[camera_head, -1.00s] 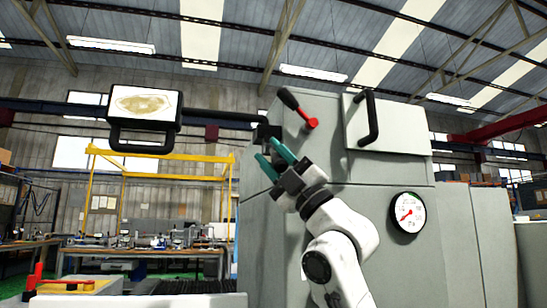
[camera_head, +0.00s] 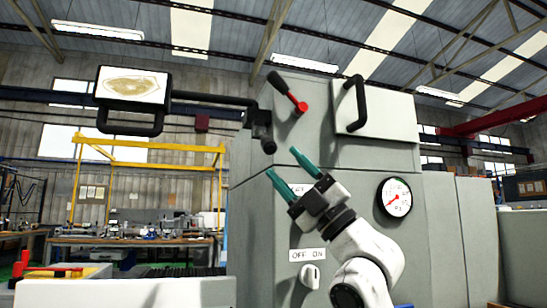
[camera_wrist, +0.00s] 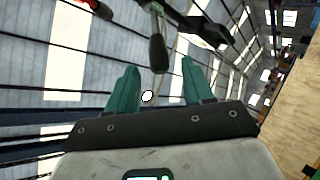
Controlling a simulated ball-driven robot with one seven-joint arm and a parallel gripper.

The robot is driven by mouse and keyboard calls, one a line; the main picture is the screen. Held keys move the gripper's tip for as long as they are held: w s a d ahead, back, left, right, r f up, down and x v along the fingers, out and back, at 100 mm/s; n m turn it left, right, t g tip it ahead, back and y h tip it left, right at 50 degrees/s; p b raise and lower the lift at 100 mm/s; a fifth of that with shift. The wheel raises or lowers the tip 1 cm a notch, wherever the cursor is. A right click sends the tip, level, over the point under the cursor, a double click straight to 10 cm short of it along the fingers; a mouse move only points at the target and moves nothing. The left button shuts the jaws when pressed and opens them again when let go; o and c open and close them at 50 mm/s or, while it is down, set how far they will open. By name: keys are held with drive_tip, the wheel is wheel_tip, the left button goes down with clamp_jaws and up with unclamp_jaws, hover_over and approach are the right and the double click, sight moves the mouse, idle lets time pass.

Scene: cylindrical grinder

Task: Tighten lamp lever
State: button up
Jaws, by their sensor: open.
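The lamp (camera_head: 132,86) is a flat, lit panel with a black frame and handle at the left of the head view. Its black arm (camera_head: 215,98) runs right to a joint on the grey machine. A short black lever (camera_head: 267,145) hangs from that joint, and it also shows in the wrist view (camera_wrist: 158,52). My gripper (camera_head: 282,163) is open and empty, with green fingers just below and right of the lever. In the wrist view, the lever's end appears between the fingertips (camera_wrist: 159,66), apparently beyond them and not gripped.
The grey machine (camera_head: 335,235) stands close behind my gripper. It carries a red lever with a black grip (camera_head: 287,91), a black door handle (camera_head: 357,103), a round gauge (camera_head: 395,198) and an OFF/ON switch (camera_head: 310,277). A yellow frame (camera_head: 150,143) stands back left.

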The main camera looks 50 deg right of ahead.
drive_tip(key=shift+v, duration=1.15)
